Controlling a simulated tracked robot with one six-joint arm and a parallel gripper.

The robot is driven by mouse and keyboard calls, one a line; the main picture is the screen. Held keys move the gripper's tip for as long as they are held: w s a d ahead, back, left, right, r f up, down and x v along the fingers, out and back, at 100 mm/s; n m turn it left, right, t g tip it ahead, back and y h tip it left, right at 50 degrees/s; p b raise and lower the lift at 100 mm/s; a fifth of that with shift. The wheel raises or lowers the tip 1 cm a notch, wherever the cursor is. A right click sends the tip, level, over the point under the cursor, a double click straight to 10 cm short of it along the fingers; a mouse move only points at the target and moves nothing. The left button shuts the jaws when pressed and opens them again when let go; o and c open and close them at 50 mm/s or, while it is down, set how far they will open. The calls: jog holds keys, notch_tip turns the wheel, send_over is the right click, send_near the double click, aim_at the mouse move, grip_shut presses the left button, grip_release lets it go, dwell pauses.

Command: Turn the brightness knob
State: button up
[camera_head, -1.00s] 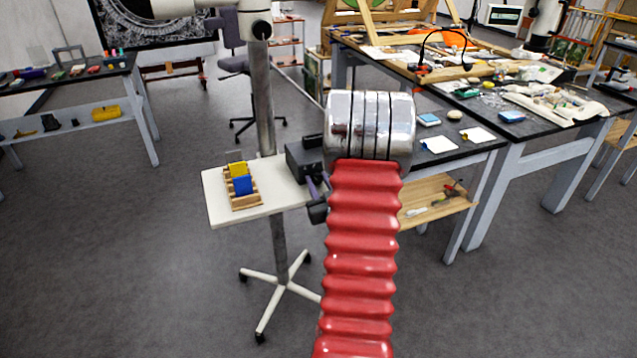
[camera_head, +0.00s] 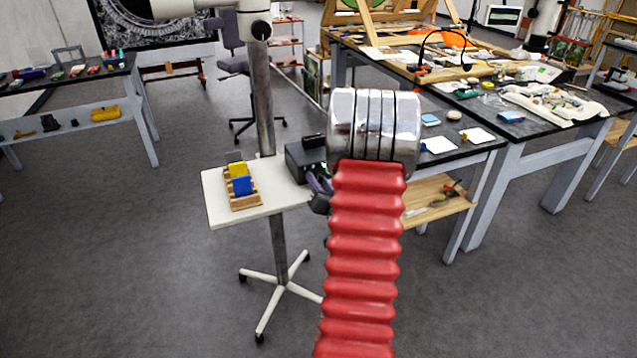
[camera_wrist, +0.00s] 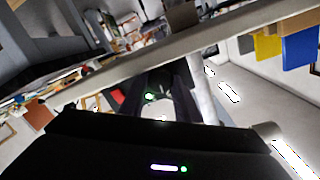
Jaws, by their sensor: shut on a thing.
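A black box (camera_head: 304,160) sits at the right end of the small white shelf of the pole stand. My gripper (camera_head: 318,183) is at the right front side of this box, partly hidden behind my arm's silver end. The brightness knob itself is hidden by my gripper and too small to make out. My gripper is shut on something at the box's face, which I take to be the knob. In the wrist view, which looks upside down, my dark gripper (camera_wrist: 158,98) is close to the dark box, and the contact is too dark to see clearly.
The white shelf (camera_head: 217,207) also holds a wooden rack with yellow and blue blocks (camera_head: 241,186). The stand's pole (camera_head: 262,95) rises behind the shelf. A cluttered black-topped workbench (camera_head: 480,148) stands close on the right. The floor to the left is clear.

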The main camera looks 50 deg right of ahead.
jog(key=shift+s+f, duration=0.15)
jog(key=o, duration=0.8)
jog(key=shift+c, duration=0.2)
